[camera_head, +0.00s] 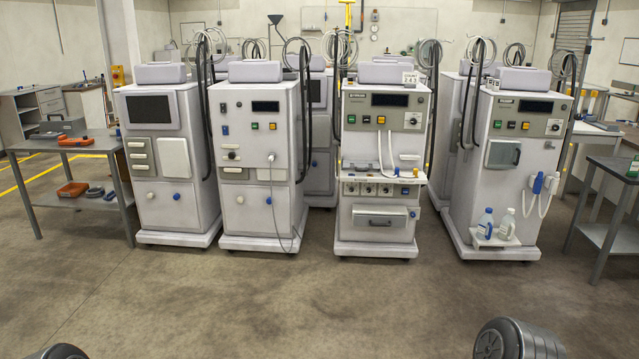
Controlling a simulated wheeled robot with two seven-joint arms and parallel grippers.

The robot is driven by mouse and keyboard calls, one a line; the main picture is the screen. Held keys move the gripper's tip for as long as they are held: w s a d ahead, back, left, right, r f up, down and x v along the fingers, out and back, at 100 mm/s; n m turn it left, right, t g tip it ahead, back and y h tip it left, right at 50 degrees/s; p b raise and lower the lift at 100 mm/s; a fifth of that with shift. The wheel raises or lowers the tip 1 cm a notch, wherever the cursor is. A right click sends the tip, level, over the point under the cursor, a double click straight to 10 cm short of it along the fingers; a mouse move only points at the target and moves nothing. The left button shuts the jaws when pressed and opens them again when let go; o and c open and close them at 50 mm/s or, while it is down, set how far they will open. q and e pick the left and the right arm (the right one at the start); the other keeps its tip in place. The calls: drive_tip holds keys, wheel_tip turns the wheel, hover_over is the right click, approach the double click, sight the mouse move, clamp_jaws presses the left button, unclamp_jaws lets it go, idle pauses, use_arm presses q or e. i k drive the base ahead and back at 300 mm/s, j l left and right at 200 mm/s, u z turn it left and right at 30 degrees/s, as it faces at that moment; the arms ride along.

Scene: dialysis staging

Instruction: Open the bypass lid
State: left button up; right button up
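Several white dialysis machines stand in a row across the room. The right machine (510,195) has a grey lid with a dark handle (503,154) on its front, and it looks shut. The machine left of it (377,150) has a grey hinged panel with a handle (379,220) low on its front, which also looks shut. No readable label shows which one is the bypass lid. Neither of my grippers is in view; only rounded parts of my arms show at the bottom edge.
A blue-capped bottle (485,223) and a white bottle (507,224) stand on the right machine's low shelf. A metal table (75,147) with tools is at the left and another table (615,165) at the right. Open concrete floor (290,305) lies in front of the machines.

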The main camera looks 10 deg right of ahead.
sight(358, 165)
drive_tip(key=i+l+z, duration=0.45)
drive_tip(key=i, duration=0.35)
drive_tip(key=i+z, duration=0.4)
drive_tip(key=i, duration=1.65)
drive_tip(key=i+j+z, duration=0.15)
drive_tip(key=i, duration=1.1)
